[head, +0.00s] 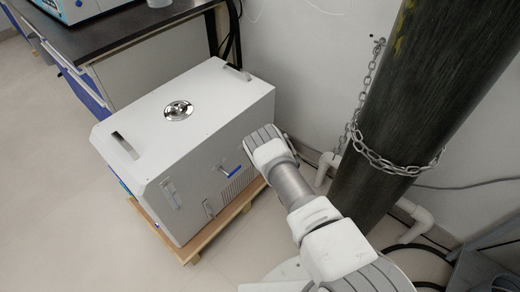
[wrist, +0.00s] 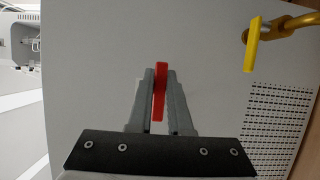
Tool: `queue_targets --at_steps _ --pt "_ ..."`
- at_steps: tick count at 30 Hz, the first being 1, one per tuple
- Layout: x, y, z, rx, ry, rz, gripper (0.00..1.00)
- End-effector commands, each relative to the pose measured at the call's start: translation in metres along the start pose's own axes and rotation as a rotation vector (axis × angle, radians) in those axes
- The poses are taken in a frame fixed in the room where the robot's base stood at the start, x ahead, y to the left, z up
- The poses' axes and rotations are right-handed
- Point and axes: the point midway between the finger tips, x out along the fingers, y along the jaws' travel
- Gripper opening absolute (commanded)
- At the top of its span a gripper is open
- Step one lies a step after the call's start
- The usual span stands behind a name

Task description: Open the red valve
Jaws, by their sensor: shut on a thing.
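The red valve handle (wrist: 160,92) shows in the wrist view as a narrow upright bar between the two grey fingers. My gripper (wrist: 161,76) is shut on it, in front of a pale flat panel. In the head view my gripper (head: 262,143) is at the right part of the grey-white box's front face. Its fingertips and the red handle are hidden there by the gripper body. The handle's stem is hidden in both views.
The box (head: 215,100) stands on a wooden pallet (head: 190,248). A blue lever (head: 230,171) shows left of my gripper in the head view. The wrist view shows a yellow lever (wrist: 252,44) at upper right. A chained dark cylinder (head: 425,110) stands at right.

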Motion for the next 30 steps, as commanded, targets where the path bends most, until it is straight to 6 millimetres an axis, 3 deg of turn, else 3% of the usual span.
queue_targets --at_steps 10,11,15,25,30 --pt "0.0 0.0 0.0 -0.004 0.0 0.002 0.0" --pt "0.0 0.0 0.0 -0.004 0.0 0.002 0.21" --pt "0.0 0.0 0.0 -0.003 0.0 0.001 0.46" --pt "-0.002 0.0 0.0 -0.002 0.0 0.0 0.47" --pt "-0.02 0.002 0.001 -0.001 -0.001 -0.003 0.47"
